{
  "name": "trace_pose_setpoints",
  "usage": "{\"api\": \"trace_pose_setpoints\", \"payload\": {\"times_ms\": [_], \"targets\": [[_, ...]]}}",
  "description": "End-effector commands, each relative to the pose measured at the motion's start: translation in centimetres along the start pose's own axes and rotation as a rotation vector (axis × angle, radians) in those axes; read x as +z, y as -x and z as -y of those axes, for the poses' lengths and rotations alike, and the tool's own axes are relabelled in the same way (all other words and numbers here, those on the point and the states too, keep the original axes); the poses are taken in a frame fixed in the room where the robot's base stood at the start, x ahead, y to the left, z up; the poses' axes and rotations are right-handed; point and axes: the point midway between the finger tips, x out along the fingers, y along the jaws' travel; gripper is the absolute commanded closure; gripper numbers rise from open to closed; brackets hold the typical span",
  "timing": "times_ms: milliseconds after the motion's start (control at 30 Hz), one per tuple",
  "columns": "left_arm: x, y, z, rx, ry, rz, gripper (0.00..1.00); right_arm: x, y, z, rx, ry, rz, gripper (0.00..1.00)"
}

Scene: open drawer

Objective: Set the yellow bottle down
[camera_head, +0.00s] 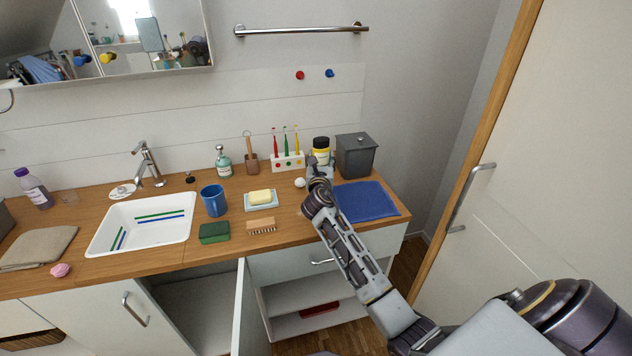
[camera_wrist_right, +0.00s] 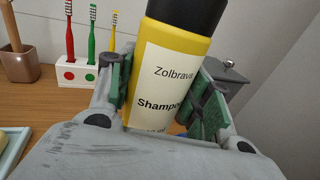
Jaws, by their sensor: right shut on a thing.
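The yellow bottle (camera_wrist_right: 172,70) has a black cap and a pale label reading Zolbrava Shampoo. My right gripper (camera_wrist_right: 165,95) is shut on it, with a green pad on each side. In the head view the bottle (camera_head: 321,155) shows above my right gripper (camera_head: 318,172), near the back of the wooden counter (camera_head: 290,235). The bottle is roughly upright and looks slightly tilted in the wrist view. Its base is hidden, so I cannot tell whether it touches the counter. My left gripper is not in view.
A toothbrush holder (camera_head: 288,162) stands left of the bottle, and a grey lidded box (camera_head: 356,155) stands right. A blue cloth (camera_head: 366,202) lies in front of the box. A soap dish (camera_head: 261,200), blue mug (camera_head: 214,201) and white sink (camera_head: 145,222) are further left. A cupboard door (camera_head: 250,310) hangs open below.

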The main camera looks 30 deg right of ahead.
Motion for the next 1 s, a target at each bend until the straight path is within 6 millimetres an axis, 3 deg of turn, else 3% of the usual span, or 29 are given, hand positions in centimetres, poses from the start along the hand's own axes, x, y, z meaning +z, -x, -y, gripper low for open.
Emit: {"api": "trace_pose_setpoints", "payload": {"times_ms": [200, 400, 700, 1000], "targets": [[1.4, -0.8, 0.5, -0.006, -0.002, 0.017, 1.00, -2.9, 0.0, 0.0, -0.001, 0.001, 0.000, 0.81], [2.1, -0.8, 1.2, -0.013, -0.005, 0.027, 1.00, -3.3, 0.0, 0.0, 0.000, 0.000, 0.002, 0.81], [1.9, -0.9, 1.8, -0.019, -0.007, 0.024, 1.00, -3.6, 0.0, 0.0, 0.000, 0.000, 0.001, 0.81], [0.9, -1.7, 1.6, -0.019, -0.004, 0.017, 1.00, -6.6, 0.0, 0.0, 0.000, 0.001, 0.000, 0.81]]}}
